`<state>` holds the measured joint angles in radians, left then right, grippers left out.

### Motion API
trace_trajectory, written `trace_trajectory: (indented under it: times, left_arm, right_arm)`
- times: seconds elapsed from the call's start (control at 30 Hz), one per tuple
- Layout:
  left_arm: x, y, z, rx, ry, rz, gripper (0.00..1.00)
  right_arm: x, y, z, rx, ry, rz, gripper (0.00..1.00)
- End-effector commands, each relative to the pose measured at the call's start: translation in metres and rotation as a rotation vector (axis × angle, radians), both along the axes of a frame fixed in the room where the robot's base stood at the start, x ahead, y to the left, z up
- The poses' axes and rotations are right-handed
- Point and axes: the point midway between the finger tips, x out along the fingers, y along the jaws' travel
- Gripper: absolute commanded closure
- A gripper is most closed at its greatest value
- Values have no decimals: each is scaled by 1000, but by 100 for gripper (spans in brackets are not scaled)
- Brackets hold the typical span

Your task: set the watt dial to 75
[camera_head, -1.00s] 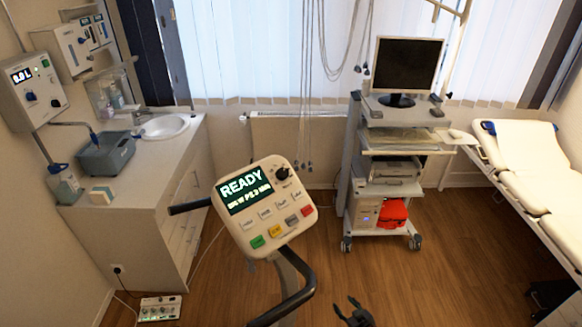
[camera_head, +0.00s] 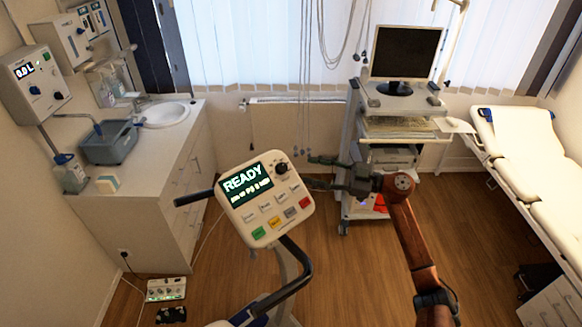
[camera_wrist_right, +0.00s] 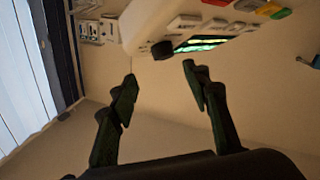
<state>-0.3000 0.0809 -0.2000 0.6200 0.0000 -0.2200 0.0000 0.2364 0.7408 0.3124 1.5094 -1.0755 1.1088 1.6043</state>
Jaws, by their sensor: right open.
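The ergometer console (camera_head: 238,209) is a cream panel with a lit display reading READY and several coloured buttons. The watt dial (camera_head: 281,168) is a small black knob at its upper right. My right gripper (camera_head: 311,172) is open and empty, just right of the console, its fingers pointing left toward the dial. In the right wrist view the dial (camera_wrist_right: 162,49) shows as a dark knob beyond and between the two open fingertips (camera_wrist_right: 160,73), apart from both. The dial's setting is too small to read. My left gripper is not in view.
Black handlebars (camera_head: 295,285) curve below the console and stick out at its left (camera_head: 190,198). A cart with a monitor (camera_head: 405,52) stands behind my right arm. A sink counter (camera_head: 150,190) is at left, a white couch (camera_head: 525,160) at right.

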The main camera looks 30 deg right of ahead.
Motion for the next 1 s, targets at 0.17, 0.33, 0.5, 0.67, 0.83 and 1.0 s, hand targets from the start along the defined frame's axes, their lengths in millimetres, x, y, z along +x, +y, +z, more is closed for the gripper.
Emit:
trace_trajectory:
  times: [0.17, 0.33, 0.5, 0.67, 0.83, 1.0]
  left_arm:
    - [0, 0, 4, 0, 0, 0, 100]
    - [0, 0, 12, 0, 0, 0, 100]
    - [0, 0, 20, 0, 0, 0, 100]
    - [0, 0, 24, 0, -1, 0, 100]
    - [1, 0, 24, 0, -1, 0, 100]
    - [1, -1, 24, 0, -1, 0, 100]
  right_arm:
    - [3, 6, -1, -15, 36, 30, 56]
    - [18, 26, 0, -14, 36, 30, 56]
    - [34, 45, 0, -14, 36, 29, 56]
    - [44, 57, -1, -14, 36, 28, 56]
    - [47, 60, -3, -16, 36, 28, 56]
    - [47, 60, -3, -16, 36, 28, 56]
